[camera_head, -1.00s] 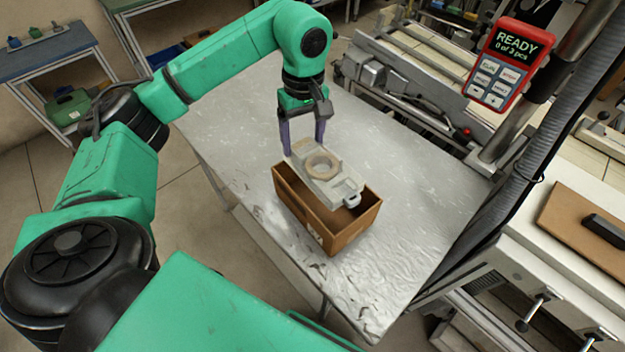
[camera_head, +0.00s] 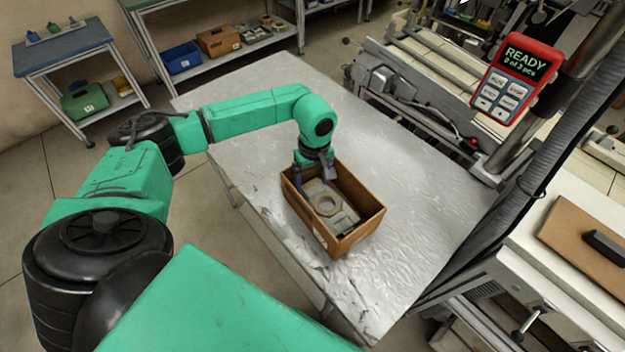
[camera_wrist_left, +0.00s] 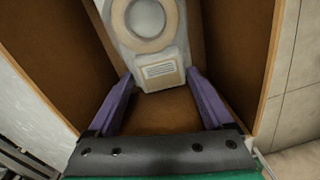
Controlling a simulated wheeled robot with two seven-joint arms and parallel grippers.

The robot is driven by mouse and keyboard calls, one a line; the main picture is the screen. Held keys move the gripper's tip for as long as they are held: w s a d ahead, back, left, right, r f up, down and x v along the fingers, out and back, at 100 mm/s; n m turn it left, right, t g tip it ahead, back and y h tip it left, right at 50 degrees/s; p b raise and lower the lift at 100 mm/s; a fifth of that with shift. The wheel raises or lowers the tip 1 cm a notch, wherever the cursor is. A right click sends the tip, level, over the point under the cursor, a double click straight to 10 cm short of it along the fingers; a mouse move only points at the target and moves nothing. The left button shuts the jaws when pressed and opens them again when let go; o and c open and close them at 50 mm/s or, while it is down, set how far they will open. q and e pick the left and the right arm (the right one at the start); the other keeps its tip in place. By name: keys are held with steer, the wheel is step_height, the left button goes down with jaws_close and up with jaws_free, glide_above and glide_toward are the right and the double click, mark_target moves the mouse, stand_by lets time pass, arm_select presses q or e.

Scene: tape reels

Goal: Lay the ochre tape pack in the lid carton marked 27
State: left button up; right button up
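The tape pack (camera_head: 346,219) is a pale grey flat frame with a tan ring on it. It is down inside the open brown carton (camera_head: 361,232), below the rim. Any number on the carton is not readable. My left gripper (camera_head: 313,182) reaches into the carton's far-left end, its fingers partly hidden by the wall. Whether the pack touches the carton floor is unclear. My right gripper is not in view.
The carton stands on a scratched metal table (camera_head: 430,190), clear around it. A red READY pendant (camera_head: 513,77) and a dark hose (camera_head: 510,190) are at the right. A rack with a blue bin (camera_head: 181,57) and a brown box (camera_head: 218,40) stands behind.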

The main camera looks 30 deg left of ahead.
arm_select(q)
steer(key=shift+o, duration=0.2)
steer(key=shift+r, duration=0.1)
step_height(320, 180, up, 12)
steer(key=b, duration=0.3)
steer(key=shift+w, duration=0.15)
steer(key=shift+d, duration=0.1)
